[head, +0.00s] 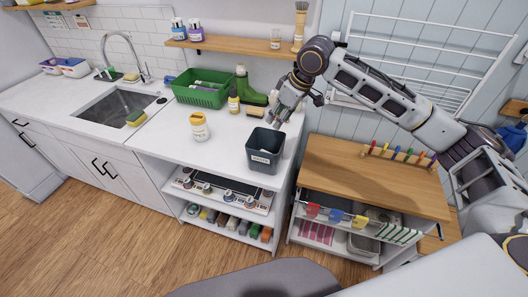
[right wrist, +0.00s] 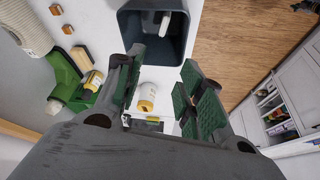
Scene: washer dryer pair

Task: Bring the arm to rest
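My right arm (head: 390,95) reaches in from the right, over the wooden-topped cart toward the white counter. My right gripper (head: 287,110) hangs above the counter, just behind and above a dark grey bin (head: 262,152) with a white label. In the right wrist view, the right gripper's green-padded fingers (right wrist: 163,95) are spread apart with nothing held between them. The bin (right wrist: 122,35) lies beyond the fingertips there, with something pale inside it. My left gripper is in neither view.
A wooden-topped cart (head: 350,180) with a coloured peg rack (head: 398,154) is at right. A drying rack (head: 430,55) hangs behind my arm.

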